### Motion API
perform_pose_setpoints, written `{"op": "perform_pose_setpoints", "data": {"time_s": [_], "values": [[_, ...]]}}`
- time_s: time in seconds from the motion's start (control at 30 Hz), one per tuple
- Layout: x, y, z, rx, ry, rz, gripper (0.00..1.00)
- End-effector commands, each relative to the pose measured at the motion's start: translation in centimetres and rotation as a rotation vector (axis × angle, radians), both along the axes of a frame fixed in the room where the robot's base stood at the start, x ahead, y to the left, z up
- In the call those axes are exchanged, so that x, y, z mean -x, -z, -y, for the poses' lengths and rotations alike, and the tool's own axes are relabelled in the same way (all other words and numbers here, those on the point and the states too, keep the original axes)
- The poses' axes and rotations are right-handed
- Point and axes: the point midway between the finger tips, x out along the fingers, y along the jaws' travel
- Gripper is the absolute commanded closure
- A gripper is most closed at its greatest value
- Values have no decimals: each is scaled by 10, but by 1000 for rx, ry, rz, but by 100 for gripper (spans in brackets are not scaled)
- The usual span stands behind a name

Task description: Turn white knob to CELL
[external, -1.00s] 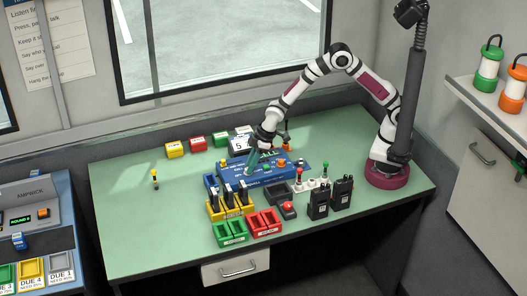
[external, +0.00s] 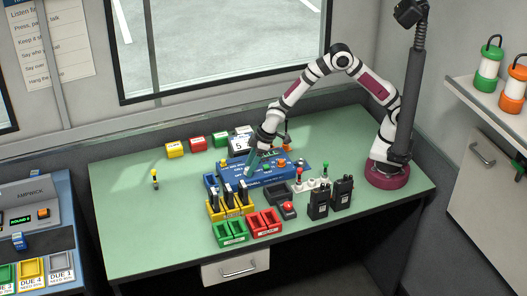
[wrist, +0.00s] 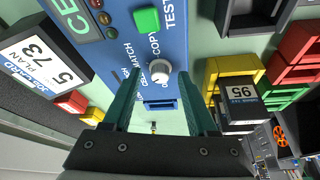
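The white knob (wrist: 158,72) sits on a blue panel (wrist: 178,38) in the wrist view. Printed words, including WATCH and COPY, surround it; some are partly covered. I cannot tell for sure which word the knob points to. My gripper (wrist: 160,98) is open, with one teal finger on each side in the wrist view and the knob in the gap, a little beyond the tips. I see no contact with the knob. In the external view my gripper (external: 250,163) is low over the left part of the blue panel (external: 290,172), and the knob is too small to make out.
A green button (wrist: 147,20) lies close to the knob. Yellow trays (external: 231,211) with dark upright items, green trays (external: 231,233) and red trays (external: 263,224) stand in front of the panel. Two black radios (external: 330,197) stand at right. The table's left side is mostly clear.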

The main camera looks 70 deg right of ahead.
Motion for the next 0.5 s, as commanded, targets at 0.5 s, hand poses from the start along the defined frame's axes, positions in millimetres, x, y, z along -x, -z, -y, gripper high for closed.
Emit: {"op": "perform_pose_setpoints", "data": {"time_s": [0.5], "values": [[20,-60,11,-3,0,6,42]]}}
